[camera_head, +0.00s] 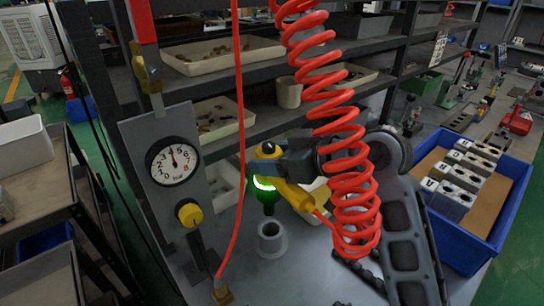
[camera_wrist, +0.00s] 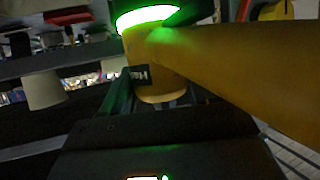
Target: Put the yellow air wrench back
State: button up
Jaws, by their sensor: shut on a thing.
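The yellow air wrench (camera_head: 296,196) is in my gripper (camera_head: 268,165), above the bench. Its handle slants down to the right, its green ring glows, and its dark nose points down. In the wrist view the yellow wrench (camera_wrist: 225,55) fills the upper right, with the glowing ring at the top. My gripper (camera_wrist: 150,85) is shut around its body there. A grey round cup (camera_head: 270,240) with an open top stands on the bench, below the nose in the head view. The nose appears above the cup's rim, apart from it. The fingertips are partly hidden by the wrench.
A red coiled hose (camera_head: 335,95) hangs in front of my arm, and a straight red hose (camera_head: 240,130) hangs left of the wrench. A gauge panel (camera_head: 165,125) stands left. A blue crate (camera_head: 505,215) with several valve blocks is at right. Shelves with bins stand behind.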

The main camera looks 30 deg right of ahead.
jog(key=shift+s+r+p, duration=0.1)
jog(key=shift+r+p, duration=0.2)
jog(key=b, duration=0.4)
send_over(273, 202)
jog(key=w+d, duration=0.1)
jog(key=w, duration=0.1)
jog(key=shift+f, duration=2.5)
jog(key=shift+f+b, duration=2.3)
jog(key=shift+f, duration=1.2)
jog(key=o, duration=1.6)
jog(key=shift+f, duration=0.1)
jog(key=shift+s+f, duration=0.1)
jog(key=shift+f, duration=0.05)
jog(key=v, duration=0.8)
jog(key=shift+b, duration=0.3)
